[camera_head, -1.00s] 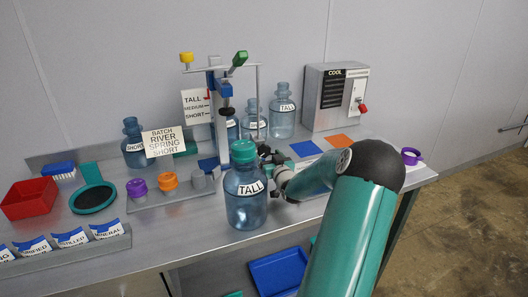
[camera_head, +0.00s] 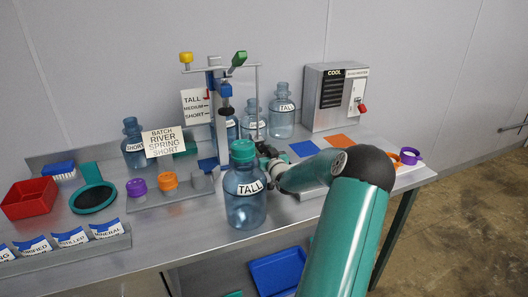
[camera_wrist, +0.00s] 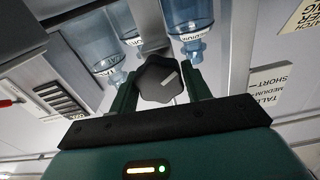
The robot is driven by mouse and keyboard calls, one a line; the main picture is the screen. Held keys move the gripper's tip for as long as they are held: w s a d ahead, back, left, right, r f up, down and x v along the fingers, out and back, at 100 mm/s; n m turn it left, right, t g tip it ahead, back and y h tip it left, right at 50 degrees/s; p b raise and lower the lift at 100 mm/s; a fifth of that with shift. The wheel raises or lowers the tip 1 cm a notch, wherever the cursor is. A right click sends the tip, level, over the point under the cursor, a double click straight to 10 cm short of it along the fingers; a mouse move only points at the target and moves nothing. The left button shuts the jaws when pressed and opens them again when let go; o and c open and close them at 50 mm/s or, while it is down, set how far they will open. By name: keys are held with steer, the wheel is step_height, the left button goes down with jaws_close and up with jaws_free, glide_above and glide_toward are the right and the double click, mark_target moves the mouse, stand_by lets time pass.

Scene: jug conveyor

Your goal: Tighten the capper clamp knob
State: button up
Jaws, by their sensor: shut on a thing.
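The knob is not clear to see there. The capper (camera_head: 222,125) stands behind the jug, with a green-tipped handle (camera_head: 239,58) on top and a TALL/MEDIUM/SHORT scale (camera_head: 196,106) beside it.
Several more jugs stand behind, one of them (camera_head: 281,118) right of the capper. A cap rack (camera_head: 150,204), a red bin (camera_head: 30,200) and a label holder (camera_head: 70,252) fill the left. Bare bench lies in front of the rack.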

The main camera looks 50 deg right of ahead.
steer(key=shift+m, duration=0.4)
steer(key=m, duration=1)
steer(key=shift+d, duration=0.1)
steer(key=m, duration=0.3)
steer(key=shift+f+m, duration=0.1)
steer(key=shift+m, duration=0.2)
steer(key=m, duration=0.4)
steer(key=shift+m, duration=0.3)
steer(key=m, duration=0.4)
steer(key=shift+m, duration=0.4)
steer(key=o, duration=1)
steer(key=shift+f, duration=0.1)
